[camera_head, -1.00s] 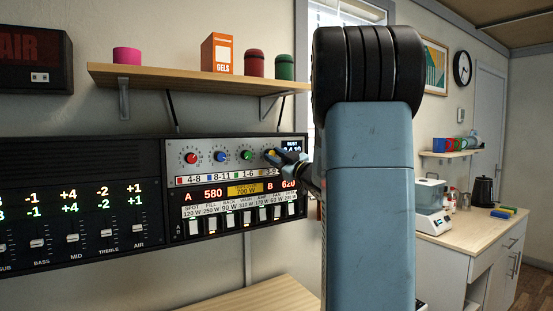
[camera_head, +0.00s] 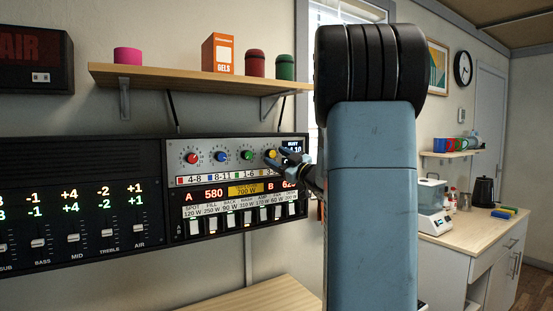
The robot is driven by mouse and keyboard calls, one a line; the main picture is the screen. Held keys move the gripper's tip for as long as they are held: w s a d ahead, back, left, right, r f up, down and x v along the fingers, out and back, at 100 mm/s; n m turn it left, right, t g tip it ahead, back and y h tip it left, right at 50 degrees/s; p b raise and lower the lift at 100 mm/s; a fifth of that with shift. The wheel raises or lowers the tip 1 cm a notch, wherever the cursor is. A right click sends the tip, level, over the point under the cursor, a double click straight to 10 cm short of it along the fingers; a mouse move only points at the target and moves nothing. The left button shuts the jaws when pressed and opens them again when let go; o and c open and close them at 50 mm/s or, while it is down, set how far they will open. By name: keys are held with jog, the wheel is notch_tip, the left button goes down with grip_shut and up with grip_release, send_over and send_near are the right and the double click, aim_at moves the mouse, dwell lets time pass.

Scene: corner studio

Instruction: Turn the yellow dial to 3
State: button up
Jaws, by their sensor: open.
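The yellow dial (camera_head: 270,154) is the rightmost of the row of coloured dials on the upper part of the wall panel (camera_head: 176,158). Its right side is close to or behind my gripper's fingers, and its pointer setting is too small to read. My gripper (camera_head: 287,157) is open, just right of the dial at the panel face. I cannot tell whether a finger touches the dial. The label strip (camera_head: 222,179) below shows 4-8, 8-11 and 1-6; its yellow entry is partly hidden by my gripper. A small display (camera_head: 292,145) sits right of the dial, partly covered.
Red (camera_head: 190,158), blue (camera_head: 220,157) and green (camera_head: 247,155) dials stand close to the left. White switches (camera_head: 228,225) line the panel below. A shelf (camera_head: 150,76) with a box and jars overhangs the panel. My arm hides the area to the right.

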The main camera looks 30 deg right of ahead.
jog(key=v, duration=1.2)
jog(key=shift+s, duration=0.3)
jog(key=shift+f, duration=0.1)
